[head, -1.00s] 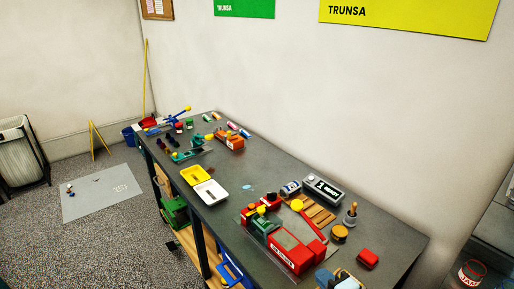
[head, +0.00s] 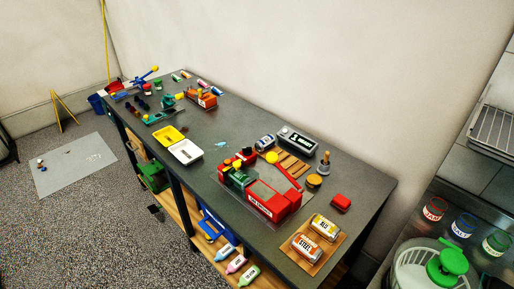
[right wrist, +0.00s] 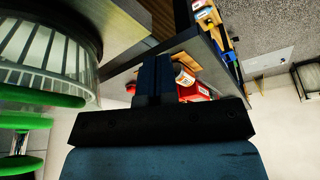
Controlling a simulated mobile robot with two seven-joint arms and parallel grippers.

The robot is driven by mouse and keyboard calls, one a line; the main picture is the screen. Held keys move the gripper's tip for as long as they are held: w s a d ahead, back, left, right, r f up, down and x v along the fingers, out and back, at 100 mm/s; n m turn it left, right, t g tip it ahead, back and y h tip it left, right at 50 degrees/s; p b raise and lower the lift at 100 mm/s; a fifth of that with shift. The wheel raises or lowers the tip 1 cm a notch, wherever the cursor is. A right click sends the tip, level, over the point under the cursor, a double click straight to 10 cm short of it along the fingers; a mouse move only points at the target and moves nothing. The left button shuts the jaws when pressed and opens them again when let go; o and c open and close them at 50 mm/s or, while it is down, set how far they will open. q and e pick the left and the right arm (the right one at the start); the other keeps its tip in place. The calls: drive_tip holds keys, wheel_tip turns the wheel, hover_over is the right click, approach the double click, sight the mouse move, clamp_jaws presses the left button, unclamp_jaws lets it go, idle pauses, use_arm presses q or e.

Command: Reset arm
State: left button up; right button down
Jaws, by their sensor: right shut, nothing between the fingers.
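My right gripper (right wrist: 153,80) shows in the right wrist view, its dark fingers together with nothing between them. It is in free air, apart from the long dark workbench (head: 225,140), whose edge lies beyond it. Neither gripper shows in the head view. On the workbench stand a red machine with a green part (head: 263,198), a wooden board (head: 295,257) with two labelled cans, and a yellow tray (head: 170,136) beside a white tray (head: 186,151).
At the right, a white slotted basket with a green top (head: 446,265) stands near several labelled jars (head: 434,210). It appears close beside my right gripper in the right wrist view (right wrist: 50,45). Coloured bottles (head: 237,264) sit on the bench's lower shelf. A grey mat (head: 75,165) lies on open floor.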

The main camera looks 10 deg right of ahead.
drive_tip(key=w+a+f+t+y, duration=0.1)
drive_tip(key=w+a+f+t, duration=0.1)
drive_tip(key=f, duration=0.4)
drive_tip(key=w+a+f+n+t+y+p, duration=0.1)
drive_tip(key=w+a+f+t, duration=0.2)
drive_tip(key=a+f+t, duration=0.1)
wheel_tip(320, 180, down, 2)
drive_tip(key=shift+w+a+f+t+y, duration=0.15)
drive_tip(key=shift+w+t+y, duration=0.2)
drive_tip(key=shift+t, duration=0.35)
